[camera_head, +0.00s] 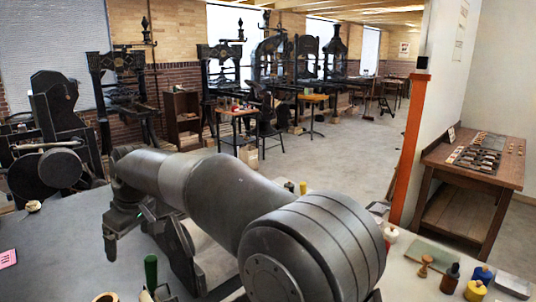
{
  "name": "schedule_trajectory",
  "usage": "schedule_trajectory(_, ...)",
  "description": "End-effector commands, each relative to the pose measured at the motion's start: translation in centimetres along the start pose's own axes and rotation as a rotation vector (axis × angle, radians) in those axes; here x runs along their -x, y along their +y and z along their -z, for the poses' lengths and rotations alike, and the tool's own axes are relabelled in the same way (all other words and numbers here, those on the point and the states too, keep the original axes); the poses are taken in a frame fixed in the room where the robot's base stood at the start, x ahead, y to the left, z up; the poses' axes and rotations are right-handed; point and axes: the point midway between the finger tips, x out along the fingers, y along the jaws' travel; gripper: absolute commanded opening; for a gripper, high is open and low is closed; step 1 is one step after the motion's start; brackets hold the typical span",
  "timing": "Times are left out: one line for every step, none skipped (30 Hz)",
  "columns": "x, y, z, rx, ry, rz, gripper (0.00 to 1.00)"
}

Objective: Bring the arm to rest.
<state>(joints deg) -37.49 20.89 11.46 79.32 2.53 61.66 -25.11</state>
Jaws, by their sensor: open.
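My arm spans the middle of the head view, from a large grey joint at the lower right to a bend at the upper left. My gripper (111,247) hangs from the far end of the arm and points down over the left part of the grey table (50,235). It is small and dark in this view. It is open, and no object shows between its fingers. The arm hides the middle of the tabletop.
A green-handled tool (151,272) stands near the front edge, and a pink card (8,259) lies at far left. A wooden stamp (425,265), dark bottle (450,278) and several small jars crowd the right. An orange post (408,150) rises behind. Hand presses (120,95) line the back.

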Motion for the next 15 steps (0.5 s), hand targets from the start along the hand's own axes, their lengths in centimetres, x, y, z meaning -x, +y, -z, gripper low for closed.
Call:
schedule_trajectory(1.7, 1.0, -1.8, -0.042, 0.006, -0.024, 0.86)
schedule_trajectory(2.4, 1.6, -2.8, -0.066, 0.007, -0.037, 0.86)
schedule_trajectory(3.4, 2.2, -4.1, -0.097, 0.009, -0.053, 0.86)
schedule_trajectory(4.1, 2.7, -5.2, -0.121, 0.01, -0.065, 0.86)
schedule_trajectory(4.9, 3.1, -6.2, -0.144, 0.012, -0.078, 0.86)
schedule_trajectory(5.8, 3.6, -7.7, -0.178, 0.014, -0.095, 0.86)
schedule_trajectory(6.5, 4.0, -8.8, -0.202, 0.015, -0.108, 0.86)
schedule_trajectory(7.2, 4.4, -10.0, -0.229, 0.017, -0.121, 0.86)
schedule_trajectory(8.1, 4.7, -11.6, -0.265, 0.019, -0.138, 0.86)
schedule_trajectory(8.7, 5.0, -12.9, -0.292, 0.02, -0.151, 0.86)
schedule_trajectory(9.4, 5.2, -14.2, -0.319, 0.021, -0.164, 0.86)
schedule_trajectory(10.2, 5.5, -15.9, -0.356, 0.024, -0.182, 0.86)
schedule_trajectory(10.8, 5.6, -17.2, -0.385, 0.026, -0.195, 0.86)
schedule_trajectory(11.3, 5.7, -18.6, -0.414, 0.028, -0.208, 0.86)
schedule_trajectory(12.0, 5.8, -20.4, -0.451, 0.03, -0.225, 0.86)
